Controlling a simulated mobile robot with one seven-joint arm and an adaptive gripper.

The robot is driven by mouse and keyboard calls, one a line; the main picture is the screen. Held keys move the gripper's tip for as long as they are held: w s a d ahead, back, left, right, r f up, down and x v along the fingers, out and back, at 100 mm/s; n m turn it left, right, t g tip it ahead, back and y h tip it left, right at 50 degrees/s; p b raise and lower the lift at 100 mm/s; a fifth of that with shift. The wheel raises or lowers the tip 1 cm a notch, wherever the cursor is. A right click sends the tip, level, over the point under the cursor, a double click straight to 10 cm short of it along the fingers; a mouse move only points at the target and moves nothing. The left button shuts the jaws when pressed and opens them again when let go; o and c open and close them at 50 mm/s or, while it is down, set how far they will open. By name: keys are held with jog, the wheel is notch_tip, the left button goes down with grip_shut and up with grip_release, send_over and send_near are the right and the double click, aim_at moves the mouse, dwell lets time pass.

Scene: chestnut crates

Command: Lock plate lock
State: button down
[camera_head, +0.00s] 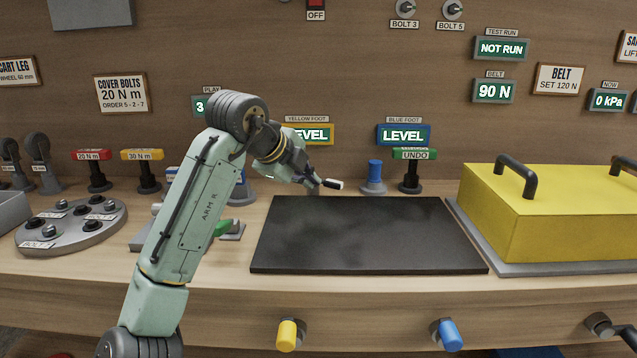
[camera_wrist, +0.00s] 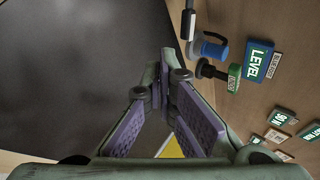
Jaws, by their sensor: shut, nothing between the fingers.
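A small lever with a white tip (camera_head: 333,184) stands at the back edge of the black plate (camera_head: 400,256). It points right, towards the blue foot. It also shows in the wrist view (camera_wrist: 188,22), above my gripper's fingertips. I take it for the plate lock, but no label on it is readable. My gripper (camera_head: 313,184) is near the lever in the head view, partly hidden by my arm. In the wrist view my gripper (camera_wrist: 166,70) has its tips together with nothing between them, apart from the lever.
The blue foot (camera_head: 375,172) and the UNDO post (camera_head: 411,176) stand right of the lever. A yellow cover (camera_head: 550,225) with handles sits at the right. A green-handled part (camera_head: 224,228) and a round bolt tray (camera_head: 71,226) are at the left. The plate's top is bare.

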aim_at(325, 183)
jog(key=p+x, duration=0.1)
jog(key=x, duration=0.7)
jog(key=shift+w+d+f, duration=0.1)
jog(key=shift+w, duration=0.1)
jog(key=shift+w+d+f+p, duration=0.15)
jog(key=shift+w+d+p, duration=0.35)
jog(key=shift+w, duration=0.45)
jog(key=shift+w+d+f+p, duration=0.1)
jog(key=shift+w+d+p, duration=0.15)
jog(key=shift+w+d, duration=0.55)
jog(key=shift+w+a, duration=0.15)
jog(key=shift+a, duration=0.05)
jog(key=shift+w+d+n+t+y, duration=0.35)
jog(key=shift+d+n+y, duration=0.15)
jog(key=shift+n, duration=0.3)
jog(key=shift+w+d+r+n+y+p, duration=0.1)
jog(key=shift+w+d+n+y+p, duration=0.7)
jog(key=shift+n+y, duration=0.4)
jog(key=w+n+y+p, duration=0.1)
jog(key=n, duration=0.1)
jog(key=w+d+n+y+p, duration=0.1)
jog(key=shift+w+d+r+n+y, duration=0.1)
jog(key=shift+w+d+n+y, duration=0.1)
jog(key=shift+d+n+y, duration=0.15)
jog(key=shift+w+p, duration=1.8)
jog(key=shift+p, duration=0.05)
jog(key=shift+d+f, duration=0.15)
jog(key=shift+f, duration=0.05)
